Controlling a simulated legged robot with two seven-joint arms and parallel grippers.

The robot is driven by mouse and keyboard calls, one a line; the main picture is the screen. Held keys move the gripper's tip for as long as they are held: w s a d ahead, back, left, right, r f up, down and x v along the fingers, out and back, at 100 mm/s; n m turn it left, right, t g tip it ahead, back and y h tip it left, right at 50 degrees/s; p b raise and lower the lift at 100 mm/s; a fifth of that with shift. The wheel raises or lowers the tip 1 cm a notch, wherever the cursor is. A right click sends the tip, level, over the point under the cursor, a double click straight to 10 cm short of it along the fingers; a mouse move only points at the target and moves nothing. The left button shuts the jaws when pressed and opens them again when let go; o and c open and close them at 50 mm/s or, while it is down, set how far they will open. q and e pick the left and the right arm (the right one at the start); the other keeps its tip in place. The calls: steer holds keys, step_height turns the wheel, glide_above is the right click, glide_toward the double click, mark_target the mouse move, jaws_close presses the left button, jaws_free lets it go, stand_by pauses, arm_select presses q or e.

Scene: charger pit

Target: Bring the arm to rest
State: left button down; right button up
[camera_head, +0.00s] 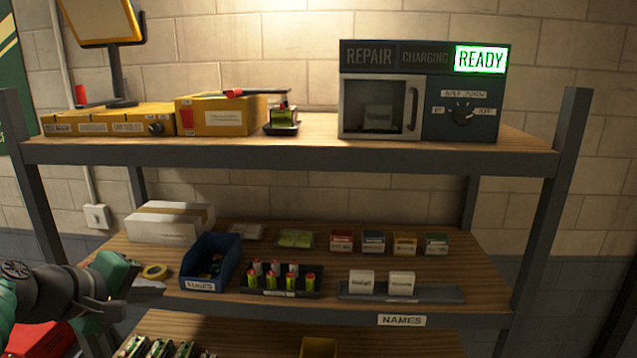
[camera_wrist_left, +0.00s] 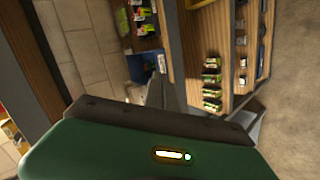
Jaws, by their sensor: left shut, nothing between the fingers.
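My left gripper (camera_head: 146,290) comes in from the lower left in the head view, in front of the middle shelf's left end. Its fingers are shut and hold nothing. It is to the left of the blue bin (camera_head: 190,279), apart from it as far as I can tell. In the left wrist view the green gripper body (camera_wrist_left: 120,155) fills the bottom, with a lit indicator on it, and the grey fingers (camera_wrist_left: 175,92) point toward the shelves. My right gripper does not show.
The charger unit (camera_head: 470,104) on the top shelf (camera_head: 300,155) shows a green READY sign. Yellow boxes (camera_head: 215,116) stand left of it. A battery tray (camera_head: 265,291), white boxes (camera_head: 400,283) and a white carton (camera_head: 168,226) stand on the middle shelf. Dark shelf posts (camera_head: 562,165) flank both sides.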

arm_select(q)
steer(key=s+d+f+m+g+b, duration=0.1)
steer(key=s+d+f+g, duration=0.1)
steer(key=f, duration=0.6)
steer(key=s+d+f+m+g+b, duration=0.1)
steer(key=d+f+m, duration=0.1)
steer(key=f, duration=0.7)
steer(key=s+d+f+m+g+y+b, duration=0.1)
steer(key=s+f+m, duration=0.3)
steer(key=s+f, duration=0.4)
steer(key=s+d+f+m+g+y+b, duration=0.1)
steer(key=s+d+f+m+g, duration=0.2)
steer(key=s+f, duration=0.5)
step_height(320, 180, down, 6)
steer(key=shift+d+m+g+y+b, duration=0.35)
steer(key=shift+d+m+g+y, duration=0.05)
steer(key=shift+d+m, duration=0.4)
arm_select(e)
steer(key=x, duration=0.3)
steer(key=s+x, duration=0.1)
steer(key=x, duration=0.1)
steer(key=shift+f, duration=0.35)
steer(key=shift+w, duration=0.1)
